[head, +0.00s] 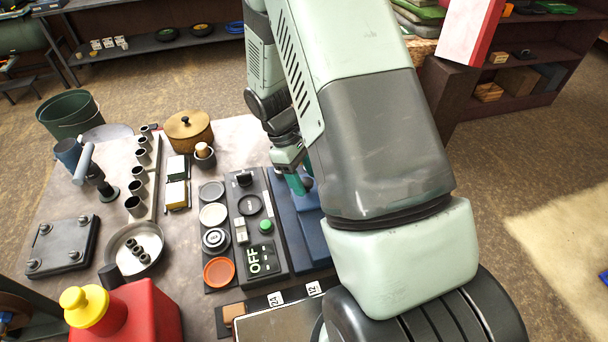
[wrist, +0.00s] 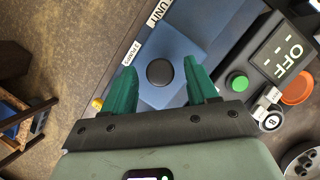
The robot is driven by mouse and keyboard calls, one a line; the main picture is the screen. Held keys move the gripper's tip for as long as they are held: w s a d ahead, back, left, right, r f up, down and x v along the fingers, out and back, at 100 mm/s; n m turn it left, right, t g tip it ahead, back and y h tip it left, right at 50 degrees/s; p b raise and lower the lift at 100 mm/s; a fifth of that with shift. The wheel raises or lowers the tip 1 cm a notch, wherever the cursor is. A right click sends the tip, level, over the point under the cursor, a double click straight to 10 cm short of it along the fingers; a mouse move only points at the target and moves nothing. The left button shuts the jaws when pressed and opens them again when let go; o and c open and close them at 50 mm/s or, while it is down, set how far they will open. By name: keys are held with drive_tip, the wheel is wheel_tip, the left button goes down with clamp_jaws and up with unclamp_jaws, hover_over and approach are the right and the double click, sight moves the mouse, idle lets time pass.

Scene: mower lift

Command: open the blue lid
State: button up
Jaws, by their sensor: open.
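The blue lid (wrist: 185,40) has a round black knob (wrist: 159,72). In the head view the blue lid (head: 283,192) lies right of the dark control panel, partly hidden behind my arm. My gripper (wrist: 160,66) is open, with its two green fingers on either side of the knob in the wrist view. No grip on the knob shows. In the head view my gripper (head: 297,183) is over the blue lid, close to the knob. I cannot tell its exact height above the lid. The lid looks shut and flat.
A control panel (head: 247,217) with a green button and an OFF display stands left of the lid. Several round discs, a round wooden box (head: 189,131), upright tubes and a red can (head: 128,315) fill the table further left. Floor lies beyond the lid's outer side.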

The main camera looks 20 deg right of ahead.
drive_tip(key=shift+c, duration=0.4)
clamp_jaws()
drive_tip(key=s, duration=0.9)
drive_tip(key=shift+o, duration=0.4)
unclamp_jaws()
drive_tip(key=v, duration=1.1)
